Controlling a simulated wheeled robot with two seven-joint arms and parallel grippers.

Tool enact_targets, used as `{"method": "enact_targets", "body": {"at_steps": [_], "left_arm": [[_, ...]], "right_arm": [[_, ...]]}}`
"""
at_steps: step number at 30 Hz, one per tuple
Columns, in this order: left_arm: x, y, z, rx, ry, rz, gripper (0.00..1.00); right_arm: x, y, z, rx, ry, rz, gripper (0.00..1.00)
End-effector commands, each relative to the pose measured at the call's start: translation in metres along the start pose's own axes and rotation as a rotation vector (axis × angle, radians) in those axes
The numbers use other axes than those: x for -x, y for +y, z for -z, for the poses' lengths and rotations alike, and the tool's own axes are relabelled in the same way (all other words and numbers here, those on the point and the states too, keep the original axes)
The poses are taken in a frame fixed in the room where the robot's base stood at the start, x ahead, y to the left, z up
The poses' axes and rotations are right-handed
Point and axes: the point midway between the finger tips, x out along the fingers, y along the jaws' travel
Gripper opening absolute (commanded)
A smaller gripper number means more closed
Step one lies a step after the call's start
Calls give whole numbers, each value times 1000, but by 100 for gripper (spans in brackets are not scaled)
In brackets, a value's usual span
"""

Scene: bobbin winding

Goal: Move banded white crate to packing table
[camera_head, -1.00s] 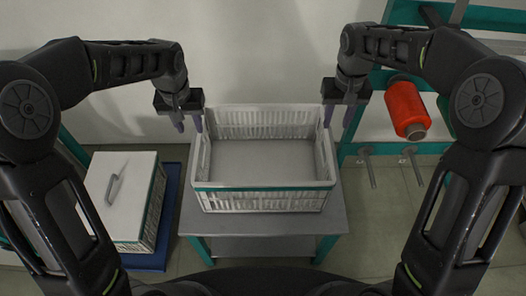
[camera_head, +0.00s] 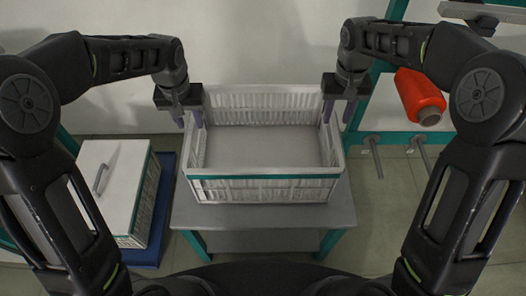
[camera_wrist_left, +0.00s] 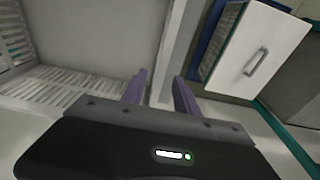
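The white crate with a teal band (camera_head: 264,184) stands upright and empty on a small grey-topped table (camera_head: 270,216) with teal legs. My left gripper (camera_head: 190,118) points down at the crate's left wall, one finger outside and one inside, with a gap between them. In the left wrist view, the two fingers (camera_wrist_left: 158,92) are apart, with the crate's pale rim (camera_wrist_left: 168,50) between them. My right gripper (camera_head: 338,114) is open at the right wall, one finger on each side of it. Contact with the walls cannot be told. Which table is the packing table cannot be told.
A lidded white crate with a handle (camera_head: 116,178) stands on a blue base (camera_head: 160,218) at the left, also in the left wrist view (camera_wrist_left: 262,48). A teal rack (camera_head: 391,137) with a red spool (camera_head: 419,98) and bare pegs stands at the right. A plain wall is behind.

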Motion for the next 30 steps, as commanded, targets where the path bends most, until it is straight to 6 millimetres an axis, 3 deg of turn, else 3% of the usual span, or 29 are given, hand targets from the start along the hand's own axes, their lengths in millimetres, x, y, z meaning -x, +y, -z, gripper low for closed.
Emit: {"method": "enact_targets", "body": {"at_steps": [8, 21, 30], "left_arm": [[-14, 0, 0, 0, -3, 1, 36], [-71, 0, 0, 0, -3, 1, 36], [-78, 0, 0, 0, 0, 0, 36]], "right_arm": [[-14, 0, 0, 0, -2, -1, 36], [-71, 0, 0, 0, -2, -1, 36], [-78, 0, 0, 0, 0, 0, 36]]}}
